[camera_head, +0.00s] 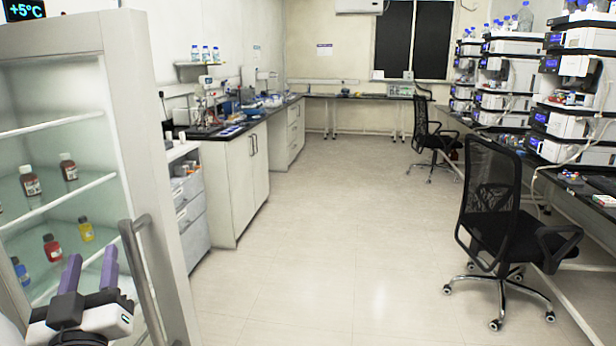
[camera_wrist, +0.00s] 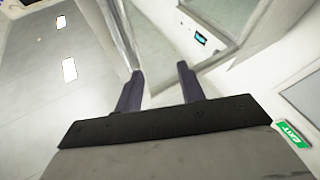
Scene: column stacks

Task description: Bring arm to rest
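My gripper (camera_head: 90,268) is at the lower left of the head view, in front of the glass-doored fridge (camera_head: 150,150) and beside its long vertical handle (camera_head: 145,285). Its two purple fingers point up and stand apart, with nothing between them. The wrist view shows the same open fingers (camera_wrist: 159,82), with a clear gap between them. The gripper looks close to the handle in the head view, but I cannot tell whether they touch. The rest of my arm is mostly out of view.
Bottles stand on the fridge shelves, including a red one (camera_head: 52,248) and a yellow one (camera_head: 86,229). A black office chair (camera_head: 490,215) stands at the right by the column stacks (camera_head: 580,80). Cabinets (camera_head: 238,185) line the left. The middle floor (camera_head: 330,230) is clear.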

